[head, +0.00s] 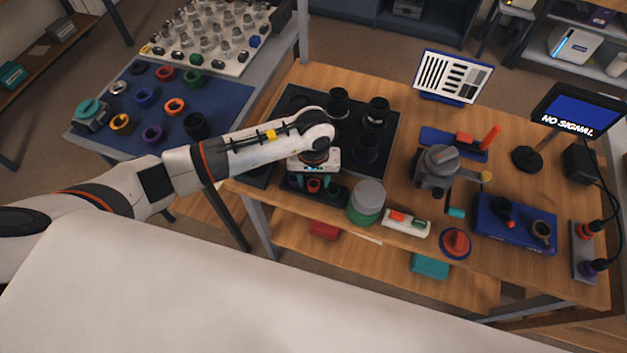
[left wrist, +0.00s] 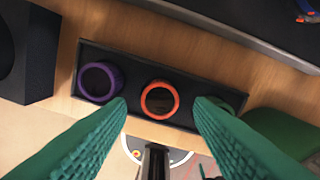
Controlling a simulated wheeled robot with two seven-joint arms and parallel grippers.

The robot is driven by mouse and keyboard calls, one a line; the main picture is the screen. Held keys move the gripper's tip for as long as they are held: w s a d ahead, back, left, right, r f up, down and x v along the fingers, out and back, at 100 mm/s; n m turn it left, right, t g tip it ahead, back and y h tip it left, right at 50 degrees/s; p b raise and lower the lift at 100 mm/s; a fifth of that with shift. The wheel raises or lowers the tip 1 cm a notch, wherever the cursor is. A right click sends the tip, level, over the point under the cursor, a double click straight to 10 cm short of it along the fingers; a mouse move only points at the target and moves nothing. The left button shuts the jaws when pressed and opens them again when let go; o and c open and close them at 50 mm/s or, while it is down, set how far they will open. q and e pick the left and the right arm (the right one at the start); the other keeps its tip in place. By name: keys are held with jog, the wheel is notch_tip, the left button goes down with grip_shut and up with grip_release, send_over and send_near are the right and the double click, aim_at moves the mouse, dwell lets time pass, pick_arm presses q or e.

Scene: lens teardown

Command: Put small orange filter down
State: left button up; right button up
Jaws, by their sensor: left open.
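The small orange filter (left wrist: 176,101) is a ring lying in the middle of a narrow black tray (left wrist: 130,76). It also shows in the head view (head: 314,185), low between my fingers. My left gripper (head: 314,183) is open above the tray, its two teal fingers apart on either side of the filter. In the left wrist view its ridged fingers (left wrist: 160,112) show clear gaps to the ring. A purple ring (left wrist: 81,80) lies in the same tray, left of the orange one. The tray's right end is partly hidden by a finger. My right gripper is not in view.
A green jar with a grey lid (head: 366,203) stands just right of the tray. A black mat (head: 393,135) with dark lens parts lies behind. A white box with coloured buttons (head: 406,222) is further right. A blue mat (head: 222,97) with several coloured rings is on the left table.

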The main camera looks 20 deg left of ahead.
aim_at(314, 185)
pick_arm(q)
notch_tip(314, 185, up, 10)
jog(key=b, duration=0.2)
jog(key=shift+r+b, duration=0.2)
jog(key=shift+b, duration=0.1)
